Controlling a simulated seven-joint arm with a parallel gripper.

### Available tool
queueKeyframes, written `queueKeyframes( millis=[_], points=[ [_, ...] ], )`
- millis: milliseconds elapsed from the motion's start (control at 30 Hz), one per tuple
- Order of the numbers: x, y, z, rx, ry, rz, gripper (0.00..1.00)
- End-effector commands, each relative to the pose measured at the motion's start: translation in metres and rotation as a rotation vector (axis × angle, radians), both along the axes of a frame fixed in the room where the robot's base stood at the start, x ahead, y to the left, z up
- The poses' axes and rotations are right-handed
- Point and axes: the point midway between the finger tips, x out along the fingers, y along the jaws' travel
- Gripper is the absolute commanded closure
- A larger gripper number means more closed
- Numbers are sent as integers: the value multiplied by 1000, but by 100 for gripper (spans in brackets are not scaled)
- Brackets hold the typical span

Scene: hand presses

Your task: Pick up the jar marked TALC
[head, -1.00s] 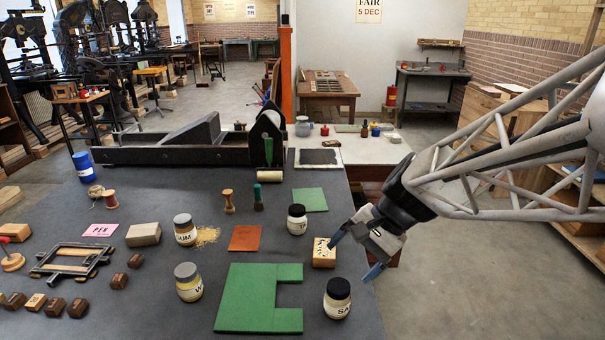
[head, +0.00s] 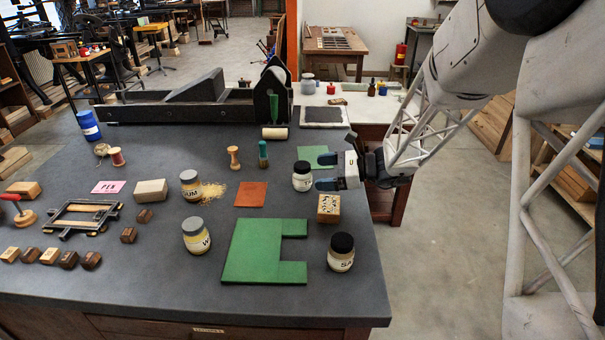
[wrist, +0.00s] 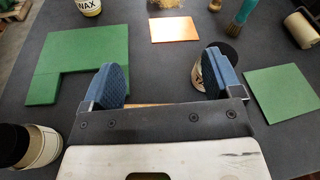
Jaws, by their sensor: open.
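A white jar with a black lid (head: 302,178) stands upright on the dark table. Its label shows a T; the rest is too small to read. My gripper (head: 326,171) is open and empty just right of this jar, its blue fingers pointing left. In the wrist view the jar (wrist: 202,72) is partly hidden behind the right finger of my gripper (wrist: 162,84), not centred between the fingers. I cannot tell whether that finger touches it.
A wooden block (head: 328,208) and a jar marked SA (head: 341,253) stand in front of my gripper. Green sheets (head: 246,255) lie nearby, one (head: 313,152) behind the T jar. A red-brown square (head: 251,194) lies left. Jars marked UM (head: 191,187) and W (head: 196,237) stand further left.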

Motion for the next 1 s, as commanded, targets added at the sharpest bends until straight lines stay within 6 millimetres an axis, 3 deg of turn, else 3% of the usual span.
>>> queueKeyframes(
  millis=[200, 400, 1000],
  points=[
    [49, -4, -32, 147, 103, -120, 15],
    [74, -9, -49, 228, 151, -186, 15],
    [81, -5, -53, 249, 162, -203, 15]
  ],
)
